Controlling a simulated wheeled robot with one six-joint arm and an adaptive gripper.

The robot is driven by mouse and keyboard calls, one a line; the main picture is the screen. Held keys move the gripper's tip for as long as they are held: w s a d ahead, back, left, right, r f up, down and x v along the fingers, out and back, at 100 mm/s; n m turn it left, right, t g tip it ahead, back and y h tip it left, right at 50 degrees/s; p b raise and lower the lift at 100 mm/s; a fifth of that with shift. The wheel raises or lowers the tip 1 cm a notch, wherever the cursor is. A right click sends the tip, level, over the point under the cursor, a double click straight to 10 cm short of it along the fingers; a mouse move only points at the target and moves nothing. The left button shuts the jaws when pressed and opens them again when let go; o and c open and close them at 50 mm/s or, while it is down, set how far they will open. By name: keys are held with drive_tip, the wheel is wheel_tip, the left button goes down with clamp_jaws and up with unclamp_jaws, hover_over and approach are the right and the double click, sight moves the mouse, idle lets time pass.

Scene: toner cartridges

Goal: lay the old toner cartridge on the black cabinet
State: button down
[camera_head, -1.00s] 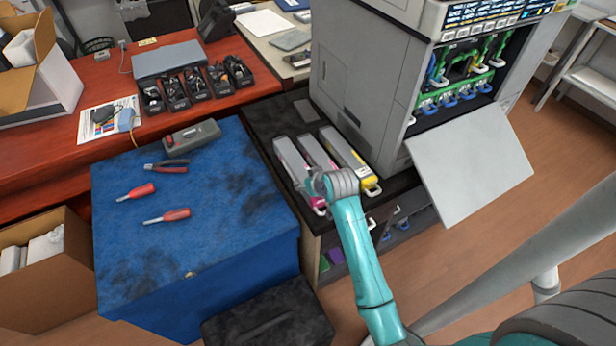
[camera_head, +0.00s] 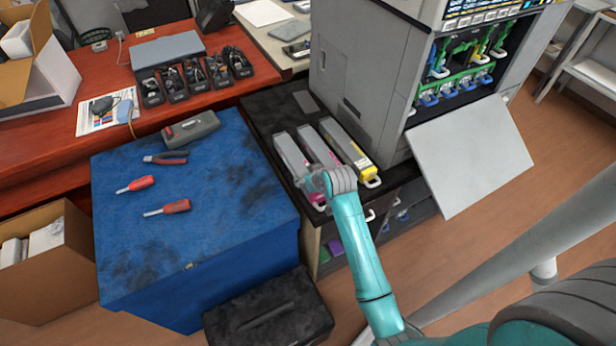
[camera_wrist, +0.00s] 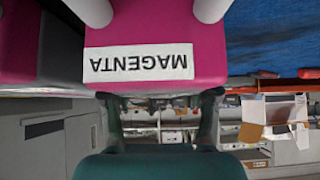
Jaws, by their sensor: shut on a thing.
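Three long grey toner cartridges lie side by side along the black cabinet top (camera_head: 262,118). The left cartridge (camera_head: 290,153) and the middle cartridge (camera_head: 317,147) have magenta ends; the right cartridge (camera_head: 344,145) has a yellow end. My gripper (camera_head: 318,184) is at the near end of the left cartridge and shut on it, hiding part of the magenta ends. In the wrist view, a magenta end with an upside-down MAGENTA label (camera_wrist: 139,63) fills the middle, above my gripper (camera_wrist: 160,108). I cannot tell whether the held cartridge touches the cabinet.
The grey printer (camera_head: 365,75) stands right of the cartridges, its front panel (camera_head: 470,155) hanging open. A blue-topped bench (camera_head: 215,210) on the left holds pliers, screwdrivers and a grey case. A black case (camera_head: 270,310) lies on the floor in front.

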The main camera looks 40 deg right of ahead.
drive_tip(key=shift+f, duration=0.2)
drive_tip(key=shift+c, duration=1.1)
unclamp_jaws()
drive_tip(key=shift+f, duration=0.1)
drive_tip(key=v, duration=1.2)
